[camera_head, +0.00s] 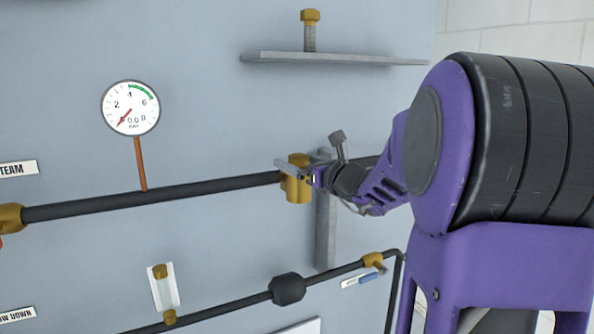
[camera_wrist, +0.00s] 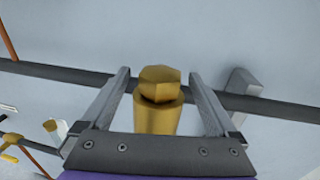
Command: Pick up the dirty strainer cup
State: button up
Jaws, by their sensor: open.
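A brass fitting with a hex-shaped cap (camera_head: 299,159) sits on the upper black pipe in the head view. In the wrist view the hex cap (camera_wrist: 160,80) stands between my fingers, above a brass cylinder (camera_wrist: 157,118). I cannot tell whether this is the dirty strainer cup. A similar brass-headed piece (camera_head: 310,30) with a grey, ribbed or mesh-like stem stands upright on the shelf, head up. My gripper (camera_head: 301,167) is open around the pipe fitting. In the wrist view its fingers (camera_wrist: 159,72) lie on both sides of the cap with visible gaps.
The grey shelf (camera_head: 335,58) juts from the wall above my gripper. The upper black pipe (camera_head: 190,193) carries a pressure gauge (camera_head: 130,108) on the left. A lower black pipe (camera_head: 240,309) has brass fittings and a small valve (camera_head: 373,260). A grey vertical bracket (camera_head: 326,235) stands below the gripper.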

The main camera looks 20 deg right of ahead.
jog(key=shift+c, duration=0.2)
jog(key=c, duration=1.4)
grip_shut()
jog(key=shift+r, duration=0.15)
